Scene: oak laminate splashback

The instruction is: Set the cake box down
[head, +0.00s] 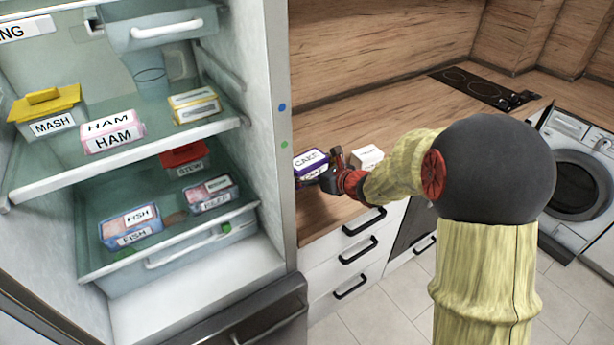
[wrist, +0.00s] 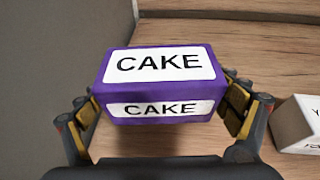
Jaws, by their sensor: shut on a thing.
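The cake box (head: 310,163) is purple with white labels reading CAKE. In the head view it is at the left end of the wooden counter, close to the fridge's side wall. My gripper (head: 326,172) is shut on it. In the wrist view the cake box (wrist: 158,85) sits upright between the two fingers of my gripper (wrist: 165,108), one finger at each end. The wooden counter (wrist: 225,50) lies beneath and behind the box. I cannot tell whether the box's underside touches the counter.
A white box (head: 367,157) stands on the counter just right of my gripper; its edge also shows in the wrist view (wrist: 298,125). The open fridge (head: 275,130) on the left holds several labelled food boxes. The counter (head: 400,115) is clear behind, towards the hob (head: 484,88).

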